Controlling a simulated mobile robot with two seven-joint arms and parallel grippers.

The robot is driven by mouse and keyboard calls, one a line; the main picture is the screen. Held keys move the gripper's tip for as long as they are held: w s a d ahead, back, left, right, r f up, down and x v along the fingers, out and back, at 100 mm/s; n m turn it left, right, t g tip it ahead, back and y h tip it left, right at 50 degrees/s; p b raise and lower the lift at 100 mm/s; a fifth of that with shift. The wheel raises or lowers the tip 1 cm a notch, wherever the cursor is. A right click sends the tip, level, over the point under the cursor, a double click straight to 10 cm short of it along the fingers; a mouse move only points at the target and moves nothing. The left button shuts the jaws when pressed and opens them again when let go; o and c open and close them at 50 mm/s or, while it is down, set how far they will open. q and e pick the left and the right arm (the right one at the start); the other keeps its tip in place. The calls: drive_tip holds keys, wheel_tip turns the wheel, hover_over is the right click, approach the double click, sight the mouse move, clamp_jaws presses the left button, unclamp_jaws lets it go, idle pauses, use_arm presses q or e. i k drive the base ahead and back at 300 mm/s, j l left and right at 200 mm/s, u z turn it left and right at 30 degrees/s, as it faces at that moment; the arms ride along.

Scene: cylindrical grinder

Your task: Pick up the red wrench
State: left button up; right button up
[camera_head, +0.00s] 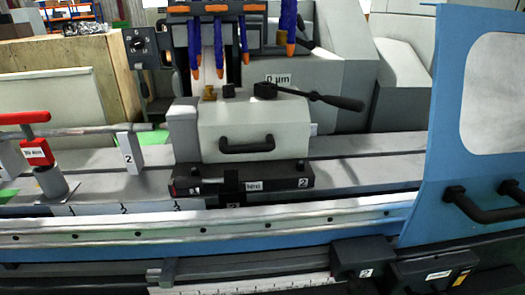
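No thing in view is clearly a red wrench. A red bar-shaped piece (24,118) shows at the left edge, cut off by the frame; I cannot tell whether it is the wrench. Just below it is a red block with a white label (37,152), on a tilted grey post (52,184) on the machine bed. Neither of my grippers is in view.
A grey machine unit with a black handle (246,145) stands mid-bed, with blue, orange-tipped hoses (219,48) above it. A blue door (470,130) blocks the right side. A long metal rail (215,229) crosses the front. A wooden cabinet stands behind left.

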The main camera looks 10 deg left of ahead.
sight(37, 152)
drive_tip(key=u, duration=1.8)
